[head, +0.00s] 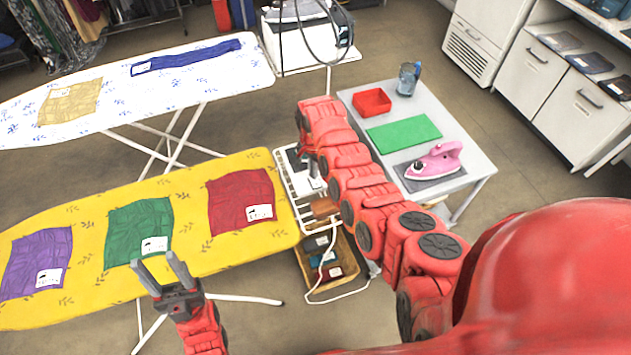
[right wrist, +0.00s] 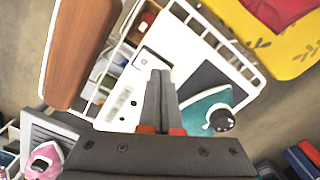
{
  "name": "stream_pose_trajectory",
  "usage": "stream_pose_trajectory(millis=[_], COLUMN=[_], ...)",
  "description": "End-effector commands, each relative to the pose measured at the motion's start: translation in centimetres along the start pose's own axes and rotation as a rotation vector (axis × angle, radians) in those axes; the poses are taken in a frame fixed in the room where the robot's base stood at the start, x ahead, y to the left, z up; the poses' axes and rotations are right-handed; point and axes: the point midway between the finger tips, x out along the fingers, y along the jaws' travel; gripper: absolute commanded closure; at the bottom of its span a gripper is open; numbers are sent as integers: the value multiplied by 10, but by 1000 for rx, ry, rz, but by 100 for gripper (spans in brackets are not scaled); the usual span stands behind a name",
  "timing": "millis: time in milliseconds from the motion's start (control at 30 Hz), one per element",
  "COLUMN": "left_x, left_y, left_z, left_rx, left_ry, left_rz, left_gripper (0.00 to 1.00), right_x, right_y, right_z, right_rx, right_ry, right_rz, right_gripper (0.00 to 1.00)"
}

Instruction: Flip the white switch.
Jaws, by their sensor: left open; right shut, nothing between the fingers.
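In the head view my right arm hides most of this spot at the end of the yellow ironing board (head: 190,245). My left gripper (head: 160,264) is open and empty near that board's front edge.
A teal iron (right wrist: 205,108) with a black knob is close to the right of my right fingers. Purple, green and red cloths lie on the yellow board. A side table (head: 358,97) holds a pink iron (head: 437,160). A basket (head: 345,262) stands below the rack.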

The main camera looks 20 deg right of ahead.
Motion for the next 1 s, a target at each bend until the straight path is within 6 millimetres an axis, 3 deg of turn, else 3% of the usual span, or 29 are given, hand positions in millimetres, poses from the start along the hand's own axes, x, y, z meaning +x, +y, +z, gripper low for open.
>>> stream_pose_trajectory(millis=[533, 1000], left_x=[-4, 13], left_y=[0, -1], left_z=[1, -2], left_rx=[0, 0], left_ry=[0, 0], left_rz=[0, 0], left_gripper=[50, 50], right_x=[5, -34], right_y=[0, 0], right_z=[1, 0], right_rx=[0, 0], right_ry=[-1, 1], right_rz=[2, 0], right_gripper=[100, 100])
